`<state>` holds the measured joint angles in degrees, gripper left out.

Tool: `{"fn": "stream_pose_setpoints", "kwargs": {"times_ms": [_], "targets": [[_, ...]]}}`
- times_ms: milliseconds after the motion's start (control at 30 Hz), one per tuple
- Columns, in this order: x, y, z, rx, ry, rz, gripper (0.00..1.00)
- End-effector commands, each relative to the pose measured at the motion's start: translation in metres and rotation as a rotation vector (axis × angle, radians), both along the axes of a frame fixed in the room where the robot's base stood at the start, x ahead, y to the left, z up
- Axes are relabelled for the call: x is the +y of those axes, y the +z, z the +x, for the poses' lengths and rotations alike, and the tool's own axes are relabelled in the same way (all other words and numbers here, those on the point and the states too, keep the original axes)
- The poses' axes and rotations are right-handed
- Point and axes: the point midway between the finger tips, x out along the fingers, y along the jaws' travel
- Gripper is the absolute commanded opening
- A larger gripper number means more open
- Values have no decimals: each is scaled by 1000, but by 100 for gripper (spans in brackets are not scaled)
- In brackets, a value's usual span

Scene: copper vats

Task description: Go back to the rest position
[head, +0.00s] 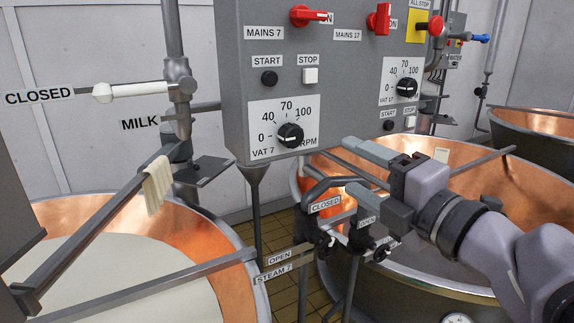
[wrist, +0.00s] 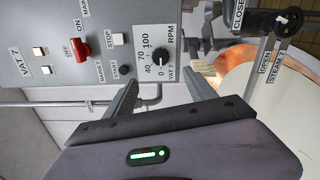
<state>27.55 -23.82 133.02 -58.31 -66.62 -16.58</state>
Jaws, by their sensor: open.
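In the wrist view my gripper (wrist: 164,86) also shows spread fingers, with the panel and the VAT 7 dial (wrist: 163,58) beyond the gap. The fingers appear clear of the dial. The red MAINS 7 switch (head: 308,15) has its handle lying sideways towards the ON label.
A copper vat of white liquid (head: 120,275) stands at left, a cloth (head: 158,185) over its bar. Another copper vat (head: 475,185) lies behind my arm. Steam valves (head: 325,240) sit just below my gripper. A white milk valve handle (head: 135,90) reads CLOSED.

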Motion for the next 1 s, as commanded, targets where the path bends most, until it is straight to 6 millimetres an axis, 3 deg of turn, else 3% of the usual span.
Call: {"fn": "stream_pose_setpoints", "kwargs": {"times_ms": [67, 167, 200, 267, 300, 367, 400, 533, 600, 700, 1000], "targets": [[-11, 7, 5, 12, -82, 99, 65], [-51, 9, 11, 90, -333, 447, 65], [-71, -3, 7, 153, -456, 640, 65], [-91, -39, -9, 283, -634, 937, 65], [-95, -72, -24, 394, -745, 1130, 65], [-84, -124, -55, 587, -901, 1391, 65], [-69, -153, -75, 712, -988, 1527, 65], [-14, -210, -134, 1054, -1190, 1792, 65], [8, -223, -155, 1175, -1256, 1856, 65], [23, -230, -171, 1263, -1304, 1895, 65], [25, -231, -173, 1275, -1313, 1900, 65]]}}
